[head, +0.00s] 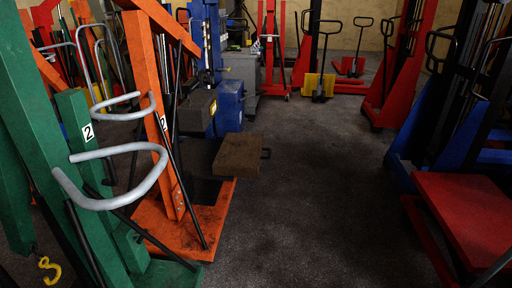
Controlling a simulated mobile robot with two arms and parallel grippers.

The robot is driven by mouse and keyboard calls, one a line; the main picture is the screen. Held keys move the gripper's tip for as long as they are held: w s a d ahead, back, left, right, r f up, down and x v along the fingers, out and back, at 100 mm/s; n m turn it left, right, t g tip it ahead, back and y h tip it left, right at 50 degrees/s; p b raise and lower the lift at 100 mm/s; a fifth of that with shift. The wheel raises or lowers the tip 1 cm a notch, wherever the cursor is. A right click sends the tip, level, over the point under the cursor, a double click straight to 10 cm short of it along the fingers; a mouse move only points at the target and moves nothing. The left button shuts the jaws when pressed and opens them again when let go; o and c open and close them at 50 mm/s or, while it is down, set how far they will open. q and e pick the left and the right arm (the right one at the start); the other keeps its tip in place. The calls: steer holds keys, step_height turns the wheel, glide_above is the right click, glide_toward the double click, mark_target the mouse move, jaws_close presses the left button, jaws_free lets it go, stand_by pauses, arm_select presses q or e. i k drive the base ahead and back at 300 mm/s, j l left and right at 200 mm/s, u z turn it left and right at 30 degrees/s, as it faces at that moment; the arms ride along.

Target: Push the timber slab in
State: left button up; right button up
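The timber slab appears to be the brown, flat block (237,153) left of the middle in the head view. It sits just right of the orange lift, above the floor, with its near end face towards me. A small dark handle-like loop shows at its right side. What bears the slab is in dark shadow and I cannot tell it. Neither of my grippers shows in this view.
An orange lift (160,110) and a green lift (95,190) with grey curved handles stand close on the left. A red platform (470,215) stands at the right. Dark floor (320,200) between them is clear. Several red lifts stand behind.

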mark_target(239, 155)
steer(key=i+l+u, duration=0.1)
steer(key=i+l, duration=0.25)
steer(key=i, duration=0.35)
steer(key=i+l+u, duration=0.15)
steer(key=i+l, duration=0.3)
steer(key=i, duration=0.25)
steer(key=i+l+u, duration=0.1)
steer(key=i+l, duration=0.4)
steer(key=i, duration=0.15)
steer(key=i+l+u, duration=0.15)
steer(key=u, duration=0.25)
steer(key=i+l, duration=0.05)
steer(key=i, duration=0.05)
